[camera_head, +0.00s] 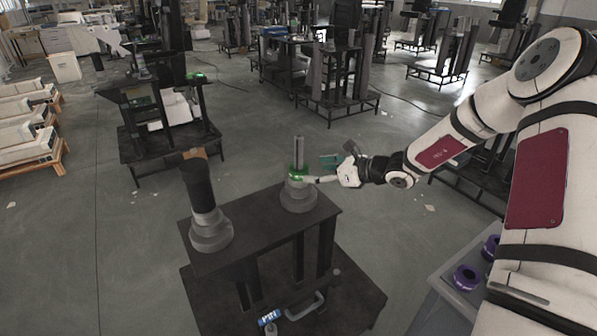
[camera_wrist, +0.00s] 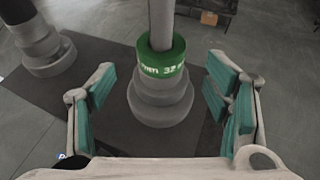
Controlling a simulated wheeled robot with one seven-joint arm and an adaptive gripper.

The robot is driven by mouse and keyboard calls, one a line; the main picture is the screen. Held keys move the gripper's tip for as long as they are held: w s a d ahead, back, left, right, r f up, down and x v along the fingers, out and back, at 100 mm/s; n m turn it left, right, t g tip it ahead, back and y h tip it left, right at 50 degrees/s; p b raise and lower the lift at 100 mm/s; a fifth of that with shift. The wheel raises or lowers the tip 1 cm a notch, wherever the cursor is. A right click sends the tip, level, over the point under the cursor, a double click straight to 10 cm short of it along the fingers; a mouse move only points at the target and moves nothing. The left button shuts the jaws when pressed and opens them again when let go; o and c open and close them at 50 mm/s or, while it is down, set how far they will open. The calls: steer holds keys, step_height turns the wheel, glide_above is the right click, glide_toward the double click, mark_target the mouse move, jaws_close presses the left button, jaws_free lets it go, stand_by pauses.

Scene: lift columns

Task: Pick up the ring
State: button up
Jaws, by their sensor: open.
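A green ring (camera_head: 297,174) sits around a grey upright post (camera_head: 299,150) on a stepped round grey base (camera_head: 298,197). In the wrist view the ring (camera_wrist: 160,58) carries white lettering reading "32" and "mm" and rests on top of the base (camera_wrist: 160,100). My gripper (camera_head: 318,170) is to the right of the ring in the head view. In the wrist view my gripper (camera_wrist: 160,72) is open, with one teal-padded finger on each side of the ring and post and visible gaps on both sides. It holds nothing.
A dark column on a grey base (camera_head: 211,230) stands at the left of the black table (camera_head: 255,237). Purple rings (camera_head: 467,277) lie on a grey surface at the lower right. A spray can (camera_head: 269,317) is on the lower shelf. Open floor lies behind the table.

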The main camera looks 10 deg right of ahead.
mark_target(302, 167)
steer(key=shift+w+r+x, duration=0.1)
steer(key=shift+r+x, duration=0.1)
steer(key=shift+x, duration=1.3)
steer(key=shift+w+r+x, duration=0.1)
steer(key=shift+r+x, duration=0.1)
steer(key=shift+x, duration=1.3)
steer(key=c, duration=1.4)
steer(key=shift+o, duration=0.2)
step_height(302, 167, up, 18)
